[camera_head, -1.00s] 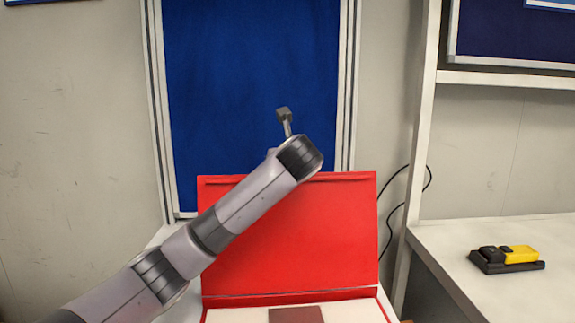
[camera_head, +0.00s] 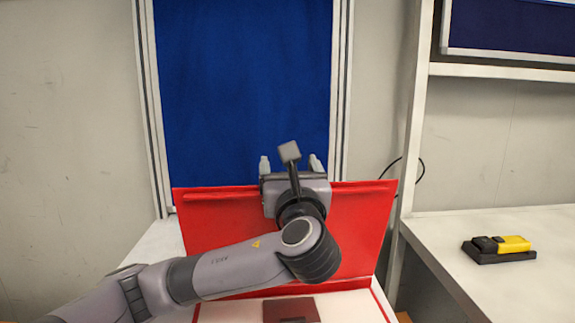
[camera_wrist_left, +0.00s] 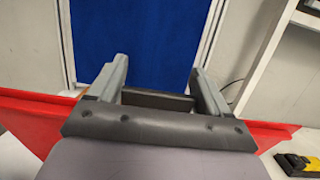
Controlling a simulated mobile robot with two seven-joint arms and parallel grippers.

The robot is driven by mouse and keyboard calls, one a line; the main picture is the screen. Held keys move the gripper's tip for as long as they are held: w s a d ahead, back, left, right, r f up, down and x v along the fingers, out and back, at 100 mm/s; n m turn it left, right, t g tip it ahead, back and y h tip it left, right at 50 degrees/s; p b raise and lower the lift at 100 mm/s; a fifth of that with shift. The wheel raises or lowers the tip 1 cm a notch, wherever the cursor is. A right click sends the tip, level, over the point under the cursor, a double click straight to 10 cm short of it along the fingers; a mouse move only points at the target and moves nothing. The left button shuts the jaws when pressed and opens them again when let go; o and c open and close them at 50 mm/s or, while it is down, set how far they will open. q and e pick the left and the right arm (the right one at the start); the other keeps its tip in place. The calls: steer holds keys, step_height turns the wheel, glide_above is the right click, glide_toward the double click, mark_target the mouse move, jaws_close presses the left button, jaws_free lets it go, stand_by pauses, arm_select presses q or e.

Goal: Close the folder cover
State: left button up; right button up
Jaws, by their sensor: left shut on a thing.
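In the left wrist view the fingers (camera_wrist_left: 155,82) stand either side of a dark bar, and red cover (camera_wrist_left: 36,118) shows beyond both sides of the gripper. My right gripper is not in view.
A black and yellow device (camera_head: 500,248) lies on the white shelf (camera_head: 470,230) at the right. A blue panel (camera_head: 245,80) stands behind the folder. A black cable hangs beside the post right of the cover.

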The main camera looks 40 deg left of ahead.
arm_select(q)
steer(key=shift+s+d, duration=0.15)
steer(key=o, duration=1.4)
steer(key=b+v, duration=0.1)
steer(key=v, duration=0.6)
steer(key=shift+s+f, duration=0.1)
steer(key=shift+f, duration=0.05)
steer(key=shift+d, duration=0.1)
steer(key=shift+s+d+f, duration=2.25)
steer(key=shift+s+f, duration=0.1)
steer(key=shift+s, duration=0.1)
